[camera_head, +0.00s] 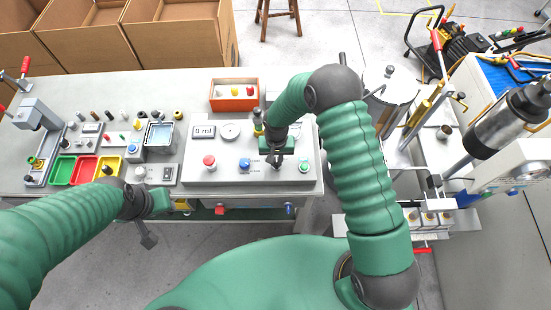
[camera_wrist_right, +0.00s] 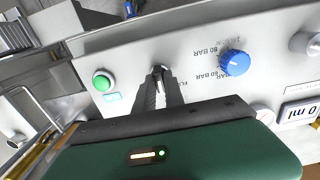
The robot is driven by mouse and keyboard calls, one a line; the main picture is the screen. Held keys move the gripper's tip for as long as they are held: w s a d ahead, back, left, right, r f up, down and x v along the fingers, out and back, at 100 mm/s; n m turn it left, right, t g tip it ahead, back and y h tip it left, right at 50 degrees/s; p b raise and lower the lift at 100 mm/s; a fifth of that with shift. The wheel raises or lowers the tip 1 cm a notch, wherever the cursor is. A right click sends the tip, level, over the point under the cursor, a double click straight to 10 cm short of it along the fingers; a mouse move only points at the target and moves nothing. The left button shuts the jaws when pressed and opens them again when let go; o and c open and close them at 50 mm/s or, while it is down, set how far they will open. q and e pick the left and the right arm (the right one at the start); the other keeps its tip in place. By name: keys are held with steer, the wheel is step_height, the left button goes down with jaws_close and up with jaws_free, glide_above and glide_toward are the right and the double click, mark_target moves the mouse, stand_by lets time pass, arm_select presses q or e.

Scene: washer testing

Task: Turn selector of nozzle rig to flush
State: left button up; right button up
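The nozzle rig is a grey panel box (camera_head: 190,172) on the bench. Its selector (camera_wrist_right: 160,70) is a small dark and silvery knob between a green button (camera_wrist_right: 102,80) and a blue knob (camera_wrist_right: 235,63) in the right wrist view. My right gripper (camera_head: 275,160) is over the panel and hides the selector in the head view. In the wrist view its fingertips (camera_wrist_right: 161,76) are close together, one on each side of the selector. The printed label beside it is partly covered by a finger. My left gripper (camera_head: 147,236) hangs in front of the bench edge, away from the rig; its opening is unclear.
A red button (camera_head: 209,161), a gauge (camera_head: 230,131) and a counter display (camera_head: 203,132) are on the panel. An orange bin (camera_head: 234,94) is behind it. Coloured trays (camera_head: 84,170) stand at left. A metal tank (camera_head: 390,85) stands right of the bench.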

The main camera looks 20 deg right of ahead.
steer(key=shift+d, duration=0.2)
jaws_close()
steer(key=shift+a, duration=0.15)
arm_select(q)
steer(key=shift+d, duration=0.1)
arm_select(e)
steer(key=shift+w+a+n, duration=0.1)
steer(key=shift+n, duration=0.2)
steer(key=shift+n+b, duration=0.4)
steer(key=shift+n, duration=0.8)
steer(key=n, duration=0.2)
steer(key=shift+n, duration=0.3)
arm_select(q)
steer(key=shift+d+f+b, duration=0.1)
steer(key=shift+f+b, duration=0.2)
steer(key=shift+f, duration=0.35)
arm_select(e)
steer(key=shift+w+n, duration=0.1)
steer(key=shift+n, duration=1.5)
steer(key=shift+r, duration=0.1)
steer(key=shift+o, duration=2.2)
jaws_free()
arm_select(q)
steer(key=shift+w, duration=0.1)
arm_select(e)
steer(key=shift+o, duration=1.1)
